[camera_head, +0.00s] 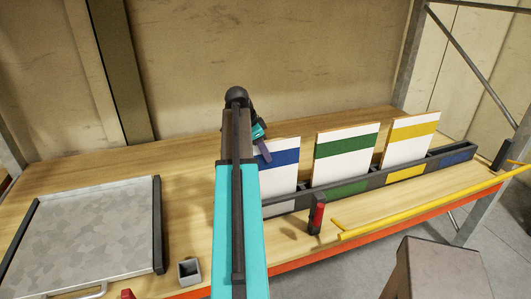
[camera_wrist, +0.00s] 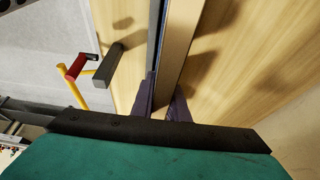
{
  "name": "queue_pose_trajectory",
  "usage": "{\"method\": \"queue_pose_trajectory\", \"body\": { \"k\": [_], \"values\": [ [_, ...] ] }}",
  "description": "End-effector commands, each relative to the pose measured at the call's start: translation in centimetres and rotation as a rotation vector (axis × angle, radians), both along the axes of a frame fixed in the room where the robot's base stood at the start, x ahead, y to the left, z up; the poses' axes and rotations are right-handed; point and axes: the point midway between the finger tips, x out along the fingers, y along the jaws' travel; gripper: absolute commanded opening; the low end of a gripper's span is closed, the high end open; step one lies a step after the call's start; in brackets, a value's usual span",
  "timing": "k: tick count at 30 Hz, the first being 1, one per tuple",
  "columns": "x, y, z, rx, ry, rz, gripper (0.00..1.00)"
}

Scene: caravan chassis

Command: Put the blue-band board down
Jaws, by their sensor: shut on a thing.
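The blue-band board (camera_head: 284,172), white with a blue stripe and wooden edge, stands nearly upright at the left end of the long dark rack (camera_head: 375,181). My gripper (camera_head: 263,147) is shut on its upper left edge. In the wrist view my fingers (camera_wrist: 163,104) close on a narrow wooden edge of the board (camera_wrist: 179,45). My teal arm hides the board's left part. I cannot tell whether its lower edge rests in the rack. The green-band board (camera_head: 345,153) and yellow-band board (camera_head: 408,138) stand in the rack beside matching coloured patches.
A blue patch (camera_head: 455,159) marks the rack's right end. A grey metal tray (camera_head: 85,235) and small grey box (camera_head: 189,271) are at left. Bench behind the tray is clear.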

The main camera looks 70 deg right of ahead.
Motion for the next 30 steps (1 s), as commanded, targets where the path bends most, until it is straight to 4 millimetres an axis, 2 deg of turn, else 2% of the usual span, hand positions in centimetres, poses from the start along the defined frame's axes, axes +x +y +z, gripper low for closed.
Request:
{"method": "queue_pose_trajectory", "body": {
  "k": [12,13,16,30],
  "values": [
    [-0.02,-0.04,-0.23,-0.002,0.0,-0.001,0.0],
    [-0.01,-0.02,-0.31,0.0,0.0,0.0,0.17],
    [-0.02,-0.03,-0.28,0.0,0.0,-0.001,0.33],
    [0.06,-0.02,0.19,-0.001,-0.001,-0.001,0.33]
  ]
}}
